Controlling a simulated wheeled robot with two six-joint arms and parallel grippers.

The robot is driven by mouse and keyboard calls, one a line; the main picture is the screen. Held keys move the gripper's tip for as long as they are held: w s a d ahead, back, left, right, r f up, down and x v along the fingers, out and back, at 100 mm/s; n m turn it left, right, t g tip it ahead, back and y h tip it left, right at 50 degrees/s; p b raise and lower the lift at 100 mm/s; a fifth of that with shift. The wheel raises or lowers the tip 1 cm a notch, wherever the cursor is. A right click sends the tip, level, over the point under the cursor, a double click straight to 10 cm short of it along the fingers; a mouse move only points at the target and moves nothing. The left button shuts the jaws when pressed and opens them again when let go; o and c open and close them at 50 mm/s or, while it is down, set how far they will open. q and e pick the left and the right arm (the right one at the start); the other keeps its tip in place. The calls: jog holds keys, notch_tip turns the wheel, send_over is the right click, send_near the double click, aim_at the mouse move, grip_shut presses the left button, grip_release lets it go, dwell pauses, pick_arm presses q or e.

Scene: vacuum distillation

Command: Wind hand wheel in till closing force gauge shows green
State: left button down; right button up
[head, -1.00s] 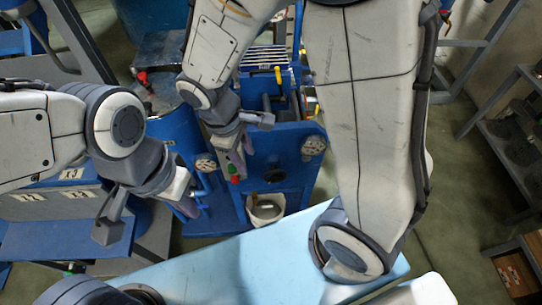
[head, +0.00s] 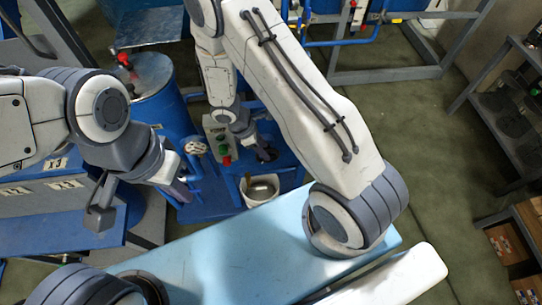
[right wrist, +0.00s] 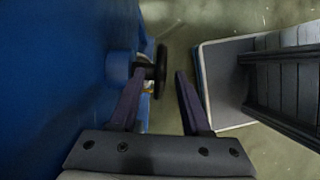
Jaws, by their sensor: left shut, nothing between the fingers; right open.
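The dark hand wheel (right wrist: 161,72) shows nearly edge-on in the right wrist view, on a short shaft from a blue body (right wrist: 60,90). My right gripper (right wrist: 160,76) is open, and the wheel appears between its fingertips, nearer the left one. I cannot tell whether they touch. In the head view my right gripper (head: 251,143) is beside the dark wheel (head: 267,155) on the blue machine. My left gripper (head: 181,191) is shut and empty, left of the machine front. No gauge reading is legible, and my right arm hides part of the machine.
A grey button panel (head: 219,140) with green and red buttons is left of the wheel. A pale round fitting (head: 194,147) is further left. A white bucket (head: 261,190) stands below the wheel. A blue drum (head: 157,100) is behind.

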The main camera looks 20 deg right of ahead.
aim_at(272, 161)
jog(key=x, duration=0.6)
grip_shut()
jog(key=y+b, duration=0.1)
jog(key=b, duration=0.2)
jog(key=shift+f+y, duration=0.35)
jog(key=shift+y, duration=0.05)
jog(key=shift+r+t+y+b, duration=0.1)
jog(key=shift+t+y+b, duration=0.3)
jog(key=shift+b, duration=0.25)
jog(key=shift+a+r, duration=0.1)
jog(key=shift+a, duration=0.05)
